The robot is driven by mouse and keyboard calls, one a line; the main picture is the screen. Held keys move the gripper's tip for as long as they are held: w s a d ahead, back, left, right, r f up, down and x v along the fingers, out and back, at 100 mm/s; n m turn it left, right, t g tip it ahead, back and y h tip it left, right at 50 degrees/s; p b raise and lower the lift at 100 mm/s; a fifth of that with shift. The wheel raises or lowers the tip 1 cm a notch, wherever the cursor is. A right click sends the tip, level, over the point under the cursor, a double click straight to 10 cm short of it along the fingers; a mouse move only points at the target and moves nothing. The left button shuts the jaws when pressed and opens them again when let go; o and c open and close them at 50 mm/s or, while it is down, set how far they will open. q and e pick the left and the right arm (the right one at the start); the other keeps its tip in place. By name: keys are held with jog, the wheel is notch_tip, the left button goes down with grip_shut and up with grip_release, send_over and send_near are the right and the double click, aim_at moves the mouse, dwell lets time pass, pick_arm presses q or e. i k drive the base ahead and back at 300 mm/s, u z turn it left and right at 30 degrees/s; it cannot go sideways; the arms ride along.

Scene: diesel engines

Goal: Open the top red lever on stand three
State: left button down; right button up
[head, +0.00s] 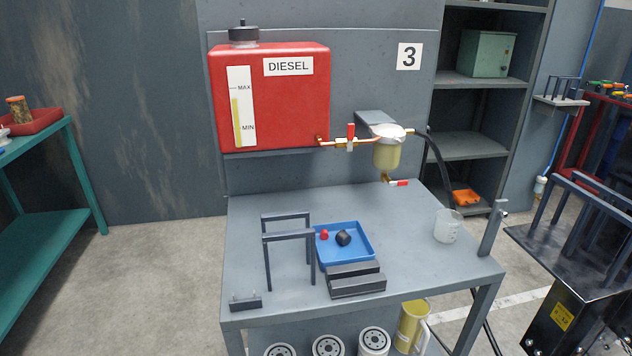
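Stand three is a grey bench (410,255) with a back panel that carries a "3" sign (409,56). The top red lever (351,130) sits on a valve in the copper pipe between the red diesel tank (270,100) and the filter bowl (387,153). This lever points upright, across the roughly level pipe. A second, lower red lever (399,183) lies about level beneath the filter bowl. Neither of my grippers is in view.
On the bench are a blue tray (358,258) with small parts, dark frames (288,237), dark blocks (357,285) and a clear beaker (447,226). A dark upright post (492,230) stands at the right edge. Floor is open on the left, beside a green table (40,225).

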aim_at(350, 126)
jog(key=k, duration=0.5)
jog(key=z, duration=1.15)
jog(key=i, duration=1)
jog(key=u, duration=2.2)
